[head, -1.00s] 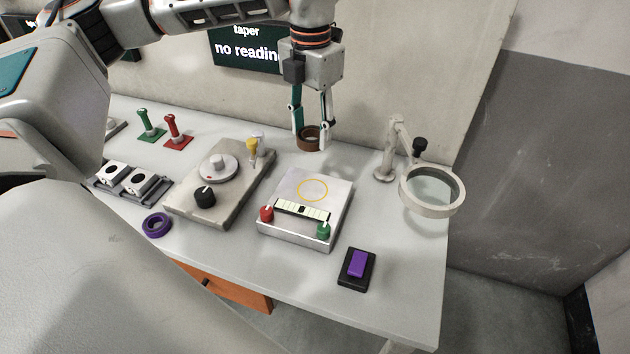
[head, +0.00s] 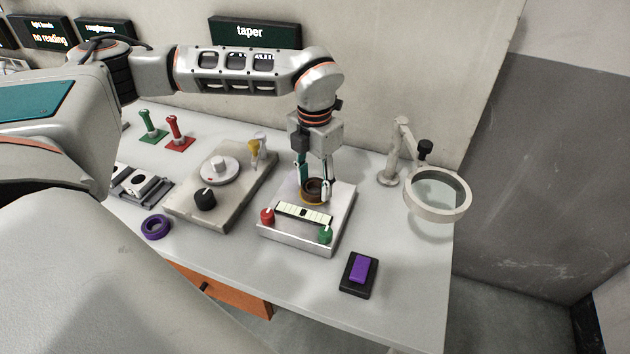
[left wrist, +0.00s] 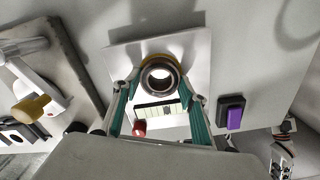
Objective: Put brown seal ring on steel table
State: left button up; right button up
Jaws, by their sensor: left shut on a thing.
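The brown seal ring (head: 315,197) is held between the fingers of my left gripper (head: 313,190). In the left wrist view the ring (left wrist: 159,93) sits between the two teal-and-white fingers, its hole facing the camera. The steel table (head: 341,210) is the pale square plate with a yellow circle, a level strip and red and green knobs. The ring is over the yellow circle and covers most of it; a yellow edge shows around it. I cannot tell whether the ring touches the plate. The steel table (left wrist: 120,62) lies behind the ring in the wrist view.
A plate with a round disc and black knob (head: 205,199) is left of the steel table. A purple ring (head: 156,227) lies front left. A purple switch (head: 359,270) is front right. A magnifier (head: 437,194) stands at right, near the bench edge. The front bench is mostly clear.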

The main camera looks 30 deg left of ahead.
pick_arm(q)
jog(key=o, duration=1.1)
notch_tip(320, 180, up, 12)
jog(key=shift+r+p, duration=0.1)
jog(key=shift+p, duration=0.5)
